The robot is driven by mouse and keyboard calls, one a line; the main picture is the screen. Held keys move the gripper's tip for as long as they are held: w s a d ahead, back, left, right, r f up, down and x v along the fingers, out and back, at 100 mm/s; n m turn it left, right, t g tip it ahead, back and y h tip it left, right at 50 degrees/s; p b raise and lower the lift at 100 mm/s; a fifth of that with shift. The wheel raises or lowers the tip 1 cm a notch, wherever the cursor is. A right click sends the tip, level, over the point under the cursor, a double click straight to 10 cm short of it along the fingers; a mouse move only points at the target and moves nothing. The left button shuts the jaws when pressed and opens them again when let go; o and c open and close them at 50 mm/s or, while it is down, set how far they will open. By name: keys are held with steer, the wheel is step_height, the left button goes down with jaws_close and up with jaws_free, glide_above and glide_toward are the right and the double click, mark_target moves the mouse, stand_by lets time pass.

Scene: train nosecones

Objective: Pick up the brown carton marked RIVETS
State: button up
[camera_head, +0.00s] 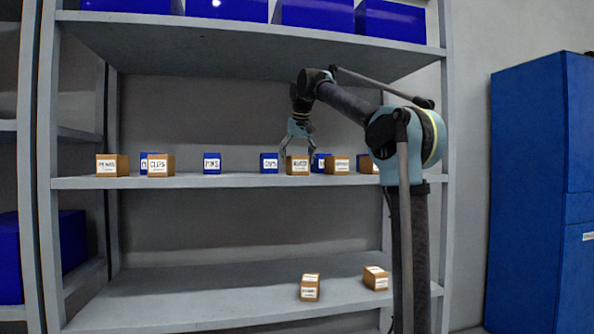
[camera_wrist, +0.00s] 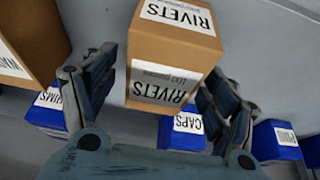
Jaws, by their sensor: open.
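The brown carton marked RIVETS (camera_wrist: 170,50) stands on the middle shelf, with white RIVETS labels on two faces in the wrist view. In the head view the carton (camera_head: 297,166) is directly below my gripper (camera_head: 298,146). My gripper (camera_wrist: 157,98) is open in the wrist view. One finger is on each side of the carton, with a gap showing at the left finger. I cannot tell whether the right finger touches it. The carton appears to rest on the shelf.
The middle shelf (camera_head: 230,182) holds several other small boxes. A blue CAPS box (camera_wrist: 185,133) and a blue box at left (camera_wrist: 46,112) are close to my fingers. A larger-looking brown carton (camera_wrist: 32,38) is to the left. Blue bins (camera_head: 315,14) fill the top shelf.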

steer(key=shift+f, duration=0.25)
stand_by(0.3)
steer(key=c, duration=1.4)
